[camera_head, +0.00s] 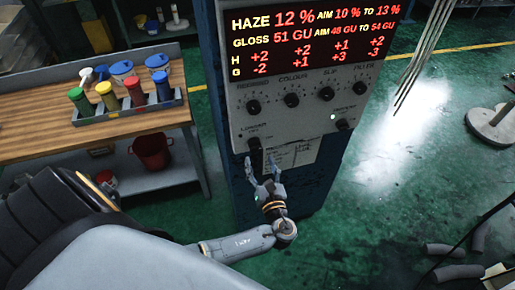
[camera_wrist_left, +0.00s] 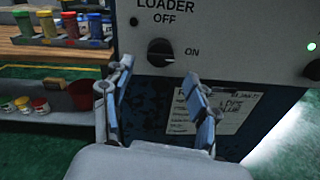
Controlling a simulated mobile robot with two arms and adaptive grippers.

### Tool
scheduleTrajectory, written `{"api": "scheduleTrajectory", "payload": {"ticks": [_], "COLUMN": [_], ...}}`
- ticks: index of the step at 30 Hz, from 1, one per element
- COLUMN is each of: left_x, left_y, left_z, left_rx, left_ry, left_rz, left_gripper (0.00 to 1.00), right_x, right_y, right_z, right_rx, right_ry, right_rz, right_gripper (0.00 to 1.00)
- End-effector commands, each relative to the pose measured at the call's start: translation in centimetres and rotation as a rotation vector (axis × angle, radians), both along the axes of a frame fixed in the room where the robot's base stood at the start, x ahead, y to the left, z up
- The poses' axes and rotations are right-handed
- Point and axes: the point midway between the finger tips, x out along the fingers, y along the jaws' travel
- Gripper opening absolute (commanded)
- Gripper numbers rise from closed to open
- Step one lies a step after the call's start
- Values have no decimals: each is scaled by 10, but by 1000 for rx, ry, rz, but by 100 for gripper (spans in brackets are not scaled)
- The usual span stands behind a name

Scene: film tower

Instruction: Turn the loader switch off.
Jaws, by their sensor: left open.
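The loader switch (camera_head: 254,143) is a black rotary knob low on the left of the grey control panel (camera_head: 300,100). In the left wrist view the knob (camera_wrist_left: 160,52) sits under the words LOADER OFF, with ON to its right. Its ridge looks roughly level, toward ON, but the pointer is too small to be sure. My left gripper (camera_head: 262,168) is open and empty just below the knob, apart from it. In the wrist view its fingers (camera_wrist_left: 158,74) stand on either side, below the knob. My right gripper is not in view.
A red-digit display (camera_head: 315,35) tops the panel, with a row of several other knobs (camera_head: 291,100) beneath it. A paper note (camera_wrist_left: 212,108) is fixed below the panel. A wooden bench (camera_head: 40,125) with a tray of coloured bottles (camera_head: 125,112) stands left.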

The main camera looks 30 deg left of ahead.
Motion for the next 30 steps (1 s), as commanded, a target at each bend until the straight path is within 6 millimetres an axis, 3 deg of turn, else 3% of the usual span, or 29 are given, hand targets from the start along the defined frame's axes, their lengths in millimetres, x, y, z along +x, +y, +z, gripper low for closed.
{"api": "scheduleTrajectory", "payload": {"ticks": [9, 20, 28, 30], "left_x": [30, 34, 34, 34], "left_y": [33, 37, 37, 37], "left_z": [0, -1, -1, -1], "left_rx": [-1, -3, -2, -2], "left_ry": [1, 0, 1, 1], "left_rz": [0, -2, -1, -1], "left_gripper": [59, 59, 8, 7], "right_x": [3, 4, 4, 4], "right_y": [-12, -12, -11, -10], "right_z": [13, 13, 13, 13], "right_rx": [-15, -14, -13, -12], "right_ry": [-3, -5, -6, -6], "right_rz": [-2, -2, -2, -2], "right_gripper": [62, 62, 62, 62]}}
